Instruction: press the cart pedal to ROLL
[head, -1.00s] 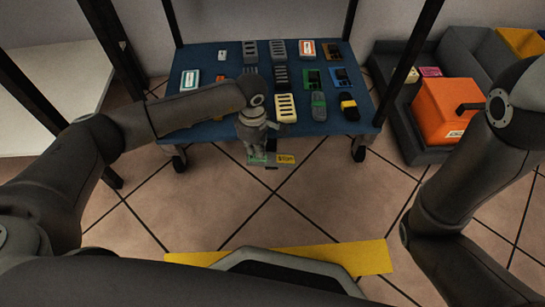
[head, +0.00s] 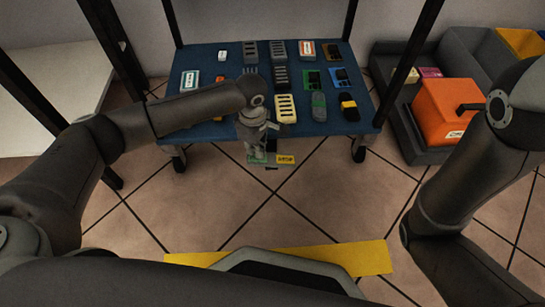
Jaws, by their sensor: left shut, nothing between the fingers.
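The cart (head: 215,53) has a blue top and dark posts. Its pedal shows at the front below the top, with a green part on the left and a yellow part (head: 286,160) on the right. The lettering is too small to read surely. My left gripper (head: 257,155) points down at the green part and covers much of it. Its fingers are shut with nothing between them. I cannot tell whether the tips touch the pedal.
Several small devices and power strips lie on the cart top. Casters (head: 358,153) stand under its corners. A grey bin (head: 395,120) with an orange box (head: 447,108) is at the right. A white surface (head: 50,90) is at the left. The tiled floor in front is clear.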

